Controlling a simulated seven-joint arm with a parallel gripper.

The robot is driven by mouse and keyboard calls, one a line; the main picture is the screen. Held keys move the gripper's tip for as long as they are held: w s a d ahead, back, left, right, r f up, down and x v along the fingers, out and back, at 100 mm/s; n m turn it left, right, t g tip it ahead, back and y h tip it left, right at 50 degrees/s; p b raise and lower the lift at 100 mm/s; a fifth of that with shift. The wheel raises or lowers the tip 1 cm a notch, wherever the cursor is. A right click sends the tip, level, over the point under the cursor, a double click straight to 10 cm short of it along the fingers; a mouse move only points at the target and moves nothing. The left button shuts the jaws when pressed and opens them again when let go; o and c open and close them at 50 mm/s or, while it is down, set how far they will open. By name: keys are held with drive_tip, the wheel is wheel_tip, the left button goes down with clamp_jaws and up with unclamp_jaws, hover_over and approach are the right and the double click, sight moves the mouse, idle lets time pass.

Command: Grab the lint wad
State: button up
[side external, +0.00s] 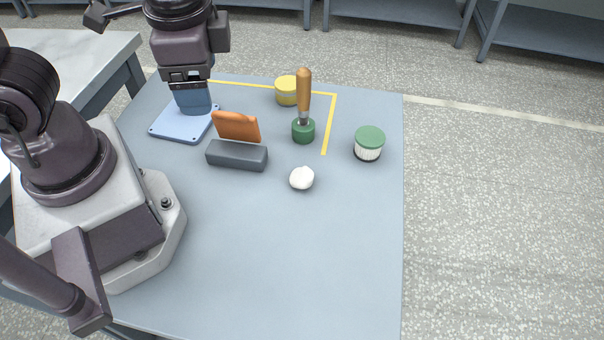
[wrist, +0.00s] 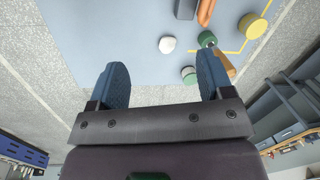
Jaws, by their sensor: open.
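The lint wad (side external: 302,178) is a small white rounded lump lying on the grey-blue table top, right of the dark grey block. It also shows in the wrist view (wrist: 167,44), ahead of the gap between my fingers and apart from them. My gripper (side external: 194,104) is at the back left in the side view, over a light blue plate. It is open with nothing between its blue fingers (wrist: 163,80) in the wrist view. The wad is fully visible in both views.
An orange piece (side external: 237,127) stands at the dark grey block (side external: 236,155). A wooden-handled tool (side external: 304,90) stands upright in a green base (side external: 303,131). A yellow tin (side external: 287,91) and a green-lidded white jar (side external: 368,144) are nearby. The table front is clear.

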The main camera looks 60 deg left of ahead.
wheel_tip(320, 180, down, 7)
drive_tip(key=s+d+m+g+y, duration=0.1)
drive_tip(key=m+y, duration=0.4)
drive_tip(key=m, duration=0.1)
drive_tip(key=m+t+y, duration=0.3)
drive_tip(key=m+t, duration=0.7)
drive_tip(key=m, duration=0.6)
approach(299, 177)
drive_tip(key=s+a, duration=0.2)
drive_tip(key=s+a+r, duration=0.1)
drive_tip(key=s+a, duration=0.1)
drive_tip(key=s+a+r, duration=0.1)
drive_tip(key=s+a, duration=0.1)
drive_tip(key=shift+s+r, duration=0.1)
drive_tip(key=shift+r, duration=0.1)
drive_tip(key=d+m+h, duration=0.1)
drive_tip(key=w+d+m+t+h, duration=0.1)
drive_tip(key=w+d+f+m+t+h, duration=0.1)
drive_tip(key=shift+d+f, duration=0.1)
drive_tip(key=shift+d, duration=0.25)
drive_tip(key=shift+w+d+t+h, duration=0.1)
drive_tip(key=shift+w+t+h, duration=0.2)
drive_tip(key=shift+w+h, duration=0.1)
drive_tip(key=x, duration=0.7)
drive_tip(key=shift+x, duration=2.8)
drive_tip(key=shift+d+f, duration=0.15)
drive_tip(key=c, duration=0.9)
